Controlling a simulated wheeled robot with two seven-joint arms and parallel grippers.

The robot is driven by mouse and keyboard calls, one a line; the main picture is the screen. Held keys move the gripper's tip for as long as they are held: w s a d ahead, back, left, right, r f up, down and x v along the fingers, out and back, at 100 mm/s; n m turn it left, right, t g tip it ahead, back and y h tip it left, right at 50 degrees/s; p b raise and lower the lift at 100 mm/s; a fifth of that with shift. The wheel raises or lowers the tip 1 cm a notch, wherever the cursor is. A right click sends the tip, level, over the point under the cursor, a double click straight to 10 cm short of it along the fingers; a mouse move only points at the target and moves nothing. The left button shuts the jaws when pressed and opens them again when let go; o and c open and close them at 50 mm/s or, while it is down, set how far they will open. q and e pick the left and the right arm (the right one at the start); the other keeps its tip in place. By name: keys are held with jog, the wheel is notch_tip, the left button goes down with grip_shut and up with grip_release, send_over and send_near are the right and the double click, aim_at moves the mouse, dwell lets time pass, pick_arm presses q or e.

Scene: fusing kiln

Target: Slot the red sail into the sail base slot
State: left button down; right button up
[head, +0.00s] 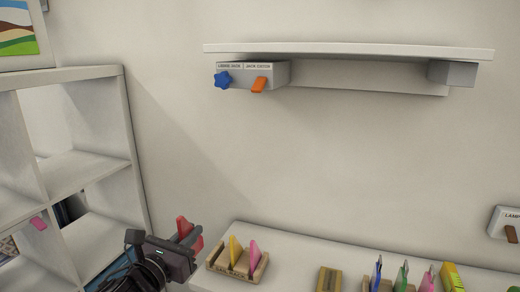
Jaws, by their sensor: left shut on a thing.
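My left gripper (190,238) comes in from the lower left and is shut on the red sail (183,226). Red shows above and beside the dark fingers, and the fingers hide part of the sail. The gripper is in the air, left of a wooden slotted base (238,271) on the white surface. A yellow sail and a pink sail stand upright in that base. The red sail looks apart from the base. Whether the base has a free slot is too small to tell. My right gripper is not in view.
On the white counter (300,251), a small wooden block (329,280) and a rack (383,285) with several coloured pieces stand to the right. A white shelf unit (95,72) stands at left. A wall shelf (350,50) with a switch box (252,75) hangs above.

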pick_arm(q)
jog(key=s+a+f+n+y, duration=0.2)
jog(key=s+f+y, duration=0.1)
jog(key=s+f, duration=0.2)
jog(key=s+a+f+n+t+y, duration=0.1)
jog(key=s+a+f+n+y, duration=0.1)
jog(key=s+f, duration=0.4)
jog(key=shift+s+f+y, duration=0.15)
jog(key=shift+f+y, duration=0.1)
jog(key=shift+y, duration=0.45)
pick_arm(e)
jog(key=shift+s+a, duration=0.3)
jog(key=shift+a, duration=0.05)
pick_arm(q)
jog(key=shift+a, duration=0.1)
